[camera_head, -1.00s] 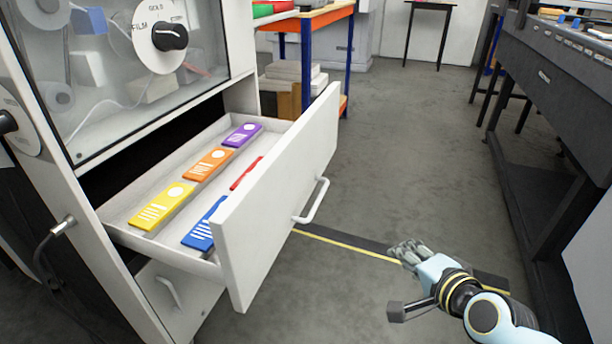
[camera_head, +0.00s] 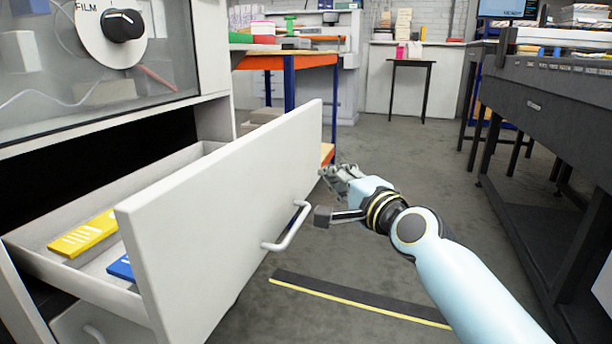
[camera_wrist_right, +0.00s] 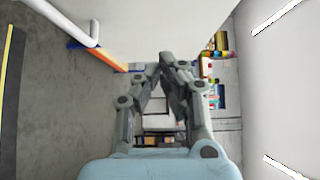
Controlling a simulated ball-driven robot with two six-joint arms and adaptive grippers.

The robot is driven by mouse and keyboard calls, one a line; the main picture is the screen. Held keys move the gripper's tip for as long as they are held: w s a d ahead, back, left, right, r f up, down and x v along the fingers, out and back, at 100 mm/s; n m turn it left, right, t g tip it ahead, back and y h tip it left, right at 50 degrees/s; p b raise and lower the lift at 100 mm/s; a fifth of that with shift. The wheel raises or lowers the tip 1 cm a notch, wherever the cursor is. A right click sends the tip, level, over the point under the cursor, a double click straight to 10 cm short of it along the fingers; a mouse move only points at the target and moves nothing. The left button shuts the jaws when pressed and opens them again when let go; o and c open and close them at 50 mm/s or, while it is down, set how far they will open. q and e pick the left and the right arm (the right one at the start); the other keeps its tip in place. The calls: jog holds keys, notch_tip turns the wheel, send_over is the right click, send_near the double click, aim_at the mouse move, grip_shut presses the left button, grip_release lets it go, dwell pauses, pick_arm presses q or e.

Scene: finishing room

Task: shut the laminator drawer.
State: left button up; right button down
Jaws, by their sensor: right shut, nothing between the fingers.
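The laminator drawer (camera_head: 215,215) stands pulled out of the white laminator cabinet (camera_head: 213,120). Its white front faces right and carries a bar handle (camera_head: 288,230). A yellow piece (camera_head: 84,234) and part of a blue piece (camera_head: 121,268) show inside; the front hides the rest. My right gripper (camera_head: 332,172) is shut and empty, just right of the drawer front's far part, beyond the handle. I cannot tell if it touches. In the right wrist view the shut fingers (camera_wrist_right: 168,62) lie near the white front (camera_wrist_right: 140,25), with the handle (camera_wrist_right: 75,30) at upper left. My left gripper is not in view.
A workbench with orange edge and blue legs (camera_head: 290,60) stands behind the drawer. A long dark machine (camera_head: 540,110) runs along the right. A black strip with a yellow edge (camera_head: 350,298) lies on the floor. The grey floor between is clear.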

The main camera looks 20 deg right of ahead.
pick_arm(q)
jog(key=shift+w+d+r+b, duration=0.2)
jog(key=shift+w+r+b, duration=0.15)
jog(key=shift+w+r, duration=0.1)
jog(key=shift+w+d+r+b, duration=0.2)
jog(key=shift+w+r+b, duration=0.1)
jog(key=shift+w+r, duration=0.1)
pick_arm(e)
jog(key=shift+w+a+f, duration=0.1)
jog(key=shift+w+a, duration=0.9)
jog(key=shift+w, duration=0.3)
jog(key=shift+w+a, duration=0.95)
jog(key=shift+w, duration=0.3)
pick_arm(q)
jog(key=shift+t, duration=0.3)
